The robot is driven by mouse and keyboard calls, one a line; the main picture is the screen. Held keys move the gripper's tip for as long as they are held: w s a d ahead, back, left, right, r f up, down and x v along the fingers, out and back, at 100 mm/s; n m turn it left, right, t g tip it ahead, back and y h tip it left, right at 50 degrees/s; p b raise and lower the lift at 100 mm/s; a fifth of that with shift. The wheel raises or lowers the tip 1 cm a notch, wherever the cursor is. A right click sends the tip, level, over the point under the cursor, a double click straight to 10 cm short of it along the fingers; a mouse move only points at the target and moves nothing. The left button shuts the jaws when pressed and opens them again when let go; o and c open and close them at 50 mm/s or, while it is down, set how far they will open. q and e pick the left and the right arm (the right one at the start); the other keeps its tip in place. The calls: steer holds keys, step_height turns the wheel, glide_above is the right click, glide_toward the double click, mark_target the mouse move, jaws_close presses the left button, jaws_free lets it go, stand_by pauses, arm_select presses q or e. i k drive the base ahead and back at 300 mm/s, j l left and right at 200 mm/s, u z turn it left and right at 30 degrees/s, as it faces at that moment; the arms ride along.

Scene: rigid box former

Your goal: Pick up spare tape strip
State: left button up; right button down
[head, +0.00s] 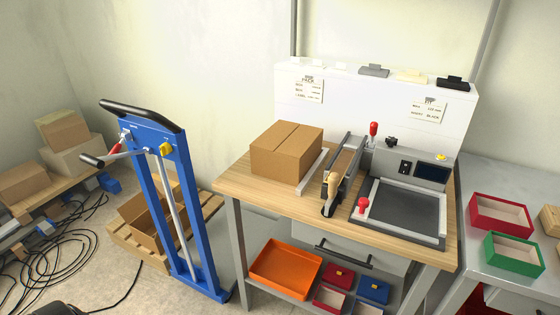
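I cannot make out a tape strip for certain in the head view. Small pieces lie along the top of the white back panel (375,110): pale ones (313,65) at the left, a grey one (374,70), a cream one (411,76) and a black one (453,82). The box former (407,165) stands on the wooden bench, with red knobs, a wooden-handled lever (332,187) and a dark framed plate (404,212). A closed cardboard box (287,151) sits to its left. Neither of my grippers is in view.
An orange tray (286,268) and small red and blue boxes are on the shelf below. Cables (50,245) lie on the floor. Red (502,216) and green (514,254) trays stand on a grey table at right.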

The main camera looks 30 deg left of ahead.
mark_target(344, 160)
steer(key=u, duration=0.6)
steer(key=i+j, duration=0.15)
steer(key=j, duration=0.15)
steer(key=i+j, duration=0.1)
steer(key=j, duration=0.15)
steer(key=i+j+z, duration=0.15)
steer(key=j+z, duration=0.2)
steer(key=i+j+z, duration=0.1)
steer(key=j+z, duration=0.2)
steer(key=j, duration=0.3)
steer(key=j+z, duration=0.35)
steer(key=j, duration=0.15)
steer(key=i, duration=0.05)
